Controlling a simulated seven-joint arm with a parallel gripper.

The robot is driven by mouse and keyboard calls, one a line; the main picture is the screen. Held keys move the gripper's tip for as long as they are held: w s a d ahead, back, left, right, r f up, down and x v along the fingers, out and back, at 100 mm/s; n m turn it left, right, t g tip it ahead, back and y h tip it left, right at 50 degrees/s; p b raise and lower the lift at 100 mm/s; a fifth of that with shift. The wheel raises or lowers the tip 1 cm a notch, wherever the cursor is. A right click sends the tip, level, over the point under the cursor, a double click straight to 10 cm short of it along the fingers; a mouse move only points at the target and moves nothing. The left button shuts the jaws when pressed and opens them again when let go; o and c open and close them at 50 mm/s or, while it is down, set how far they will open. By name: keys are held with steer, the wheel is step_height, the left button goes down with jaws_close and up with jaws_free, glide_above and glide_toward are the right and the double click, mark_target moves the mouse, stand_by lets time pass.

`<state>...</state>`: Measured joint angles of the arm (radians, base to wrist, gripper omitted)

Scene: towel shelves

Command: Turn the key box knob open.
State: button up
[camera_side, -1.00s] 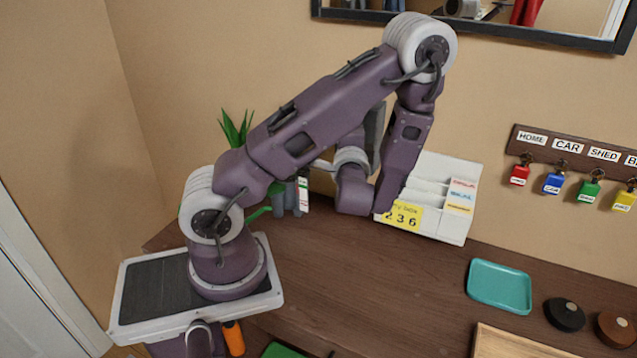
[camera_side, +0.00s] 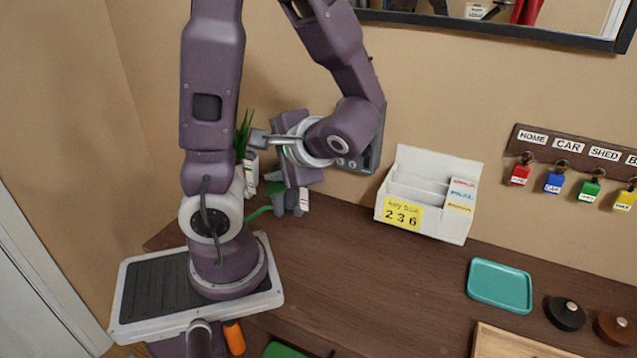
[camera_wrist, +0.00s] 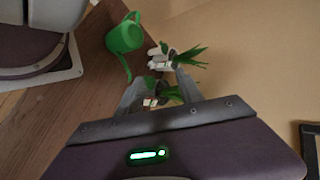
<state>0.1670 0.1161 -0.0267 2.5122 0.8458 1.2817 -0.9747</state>
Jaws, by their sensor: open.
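The grey key box (camera_side: 352,164) hangs on the wall in the side view, mostly hidden behind my forearm. Its lower edge with small round buttons shows; its knob cannot be made out. My gripper (camera_side: 290,198) points downward to the left of the box, by the potted plants, apart from the box. In the wrist view my gripper (camera_wrist: 161,82) has its two grey fingers spread, with leaves and a small tag visible beyond and between them. A yellow note (camera_side: 402,215) reading "key box 236" is on the front of the white letter holder (camera_side: 455,228).
A green watering can (camera_wrist: 125,36) and a potted plant (camera_wrist: 190,57) stand near my fingers. A teal tray (camera_side: 500,285) and dark round weights (camera_side: 566,313) lie at right. Labelled keys hang from a rack (camera_side: 570,150). The middle of the desk is clear.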

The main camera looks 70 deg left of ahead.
steer(key=w+d+r+m+t+h, duration=0.1)
steer(key=d+t+h, duration=0.3)
steer(key=d, duration=0.4)
steer(key=w+d+r+t+h, duration=0.2)
steer(key=d+r+t+h, duration=0.1)
steer(key=d+h, duration=0.3)
steer(key=shift+w+d+r+m+t, duration=0.15)
steer(key=shift+w+d+m+t, duration=0.2)
steer(key=shift+d+t, duration=0.4)
steer(key=shift+d, duration=0.2)
steer(key=shift+w+d+r+m+t+h, duration=0.25)
steer(key=shift+d+r+t+h, duration=0.15)
steer(key=shift+r, duration=0.3)
steer(key=shift+o, duration=0.5)
